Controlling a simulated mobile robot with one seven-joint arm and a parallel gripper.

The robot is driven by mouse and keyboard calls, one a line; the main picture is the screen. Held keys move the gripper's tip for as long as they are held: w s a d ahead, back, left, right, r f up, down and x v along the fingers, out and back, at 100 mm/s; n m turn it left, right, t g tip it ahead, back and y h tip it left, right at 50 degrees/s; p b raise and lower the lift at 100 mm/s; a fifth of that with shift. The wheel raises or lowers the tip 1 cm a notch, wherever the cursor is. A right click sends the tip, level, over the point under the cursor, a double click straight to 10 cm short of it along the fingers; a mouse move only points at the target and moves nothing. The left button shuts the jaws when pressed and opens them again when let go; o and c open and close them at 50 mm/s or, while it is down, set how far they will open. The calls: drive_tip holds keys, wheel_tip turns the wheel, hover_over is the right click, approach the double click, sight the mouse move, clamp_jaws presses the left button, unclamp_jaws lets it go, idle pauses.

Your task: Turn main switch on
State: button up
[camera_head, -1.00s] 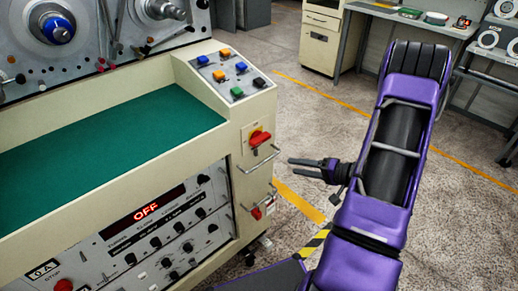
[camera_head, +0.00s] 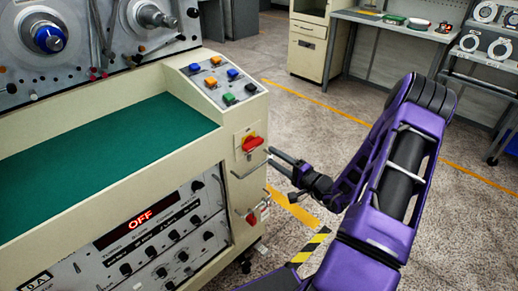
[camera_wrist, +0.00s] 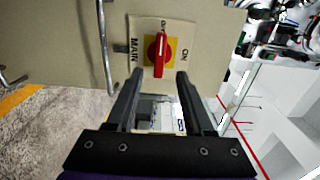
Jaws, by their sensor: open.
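The main switch (camera_head: 252,143) is a red rotary handle on a yellow plate, on the right end of the cream machine (camera_head: 205,125). In the wrist view the red switch handle (camera_wrist: 159,56) lies in line with the gap between the fingertips, just beyond them. Its plate carries the words MAIN and ON; the handle's far end is by the lettering at the plate's edge. My gripper (camera_head: 277,158) is open and empty, with its fingers beside the machine's end, close to the switch. The fingers also show in the wrist view (camera_wrist: 157,80). The display (camera_head: 140,218) reads OFF.
A metal handle (camera_head: 250,166) sticks out below the switch. A second red switch (camera_head: 251,218) sits lower on the same end. Colored buttons (camera_head: 222,80) are on the panel above. Open floor (camera_head: 330,130) lies to the right.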

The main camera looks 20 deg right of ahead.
sight(256, 146)
drive_tip(key=x, duration=0.7)
drive_tip(key=shift+w+a, duration=0.1)
drive_tip(key=shift+w, duration=0.1)
clamp_jaws()
